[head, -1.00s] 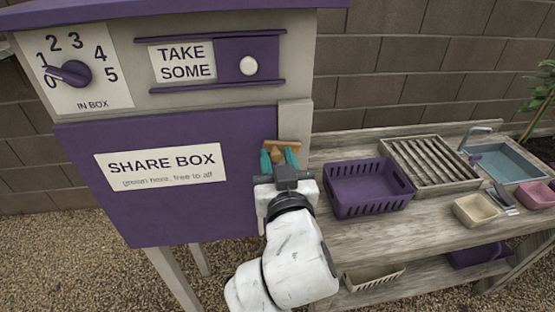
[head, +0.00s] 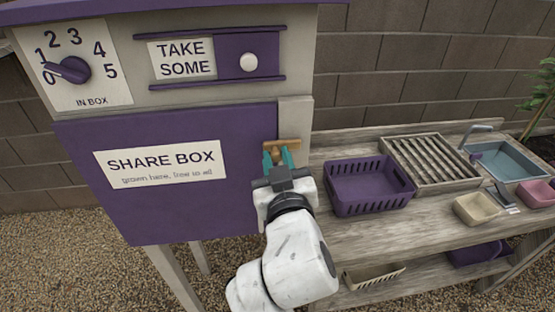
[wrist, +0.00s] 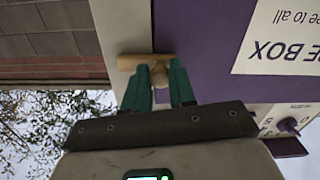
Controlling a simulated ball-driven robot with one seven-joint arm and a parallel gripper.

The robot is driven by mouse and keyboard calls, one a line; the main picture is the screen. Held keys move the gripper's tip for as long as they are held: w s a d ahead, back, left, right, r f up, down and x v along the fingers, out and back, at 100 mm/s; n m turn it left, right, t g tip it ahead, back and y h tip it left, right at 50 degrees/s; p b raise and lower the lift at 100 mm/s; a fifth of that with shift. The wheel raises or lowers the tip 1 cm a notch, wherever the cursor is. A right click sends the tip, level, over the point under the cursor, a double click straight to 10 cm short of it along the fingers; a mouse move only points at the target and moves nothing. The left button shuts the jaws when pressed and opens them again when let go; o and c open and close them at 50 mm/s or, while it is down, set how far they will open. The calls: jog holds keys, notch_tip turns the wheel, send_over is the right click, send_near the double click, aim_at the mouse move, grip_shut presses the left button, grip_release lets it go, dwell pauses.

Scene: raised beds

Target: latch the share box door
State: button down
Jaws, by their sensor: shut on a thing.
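The share box door (head: 90,215) is a purple panel with a white SHARE BOX sign, and it sits closed in its frame. A wooden turn latch (head: 290,143) is at the door's upper right edge. Its bar lies roughly level across the seam between door and pale post (head: 296,115). The wrist view shows the bar (wrist: 130,62) and its round knob (wrist: 158,72). My gripper (head: 279,158), with teal fingers, is shut on the latch's knob. In the wrist view the fingers (wrist: 158,86) stand on both sides of it, hiding part of it.
A potting bench (head: 400,230) stands right of the box, with a purple basket (head: 368,207), a slatted tray (head: 425,160), small tubs and a basin (head: 510,160). A dial (head: 70,70) and a TAKE SOME slider (head: 235,60) sit above the door. Gravel lies in front.

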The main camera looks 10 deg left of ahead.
jog(key=c, duration=0.9)
grip_release()
jog(key=b+v, duration=0.2)
jog(key=v, duration=0.8)
jog(key=shift+s+d, duration=0.1)
jog(key=shift+s, duration=0.3)
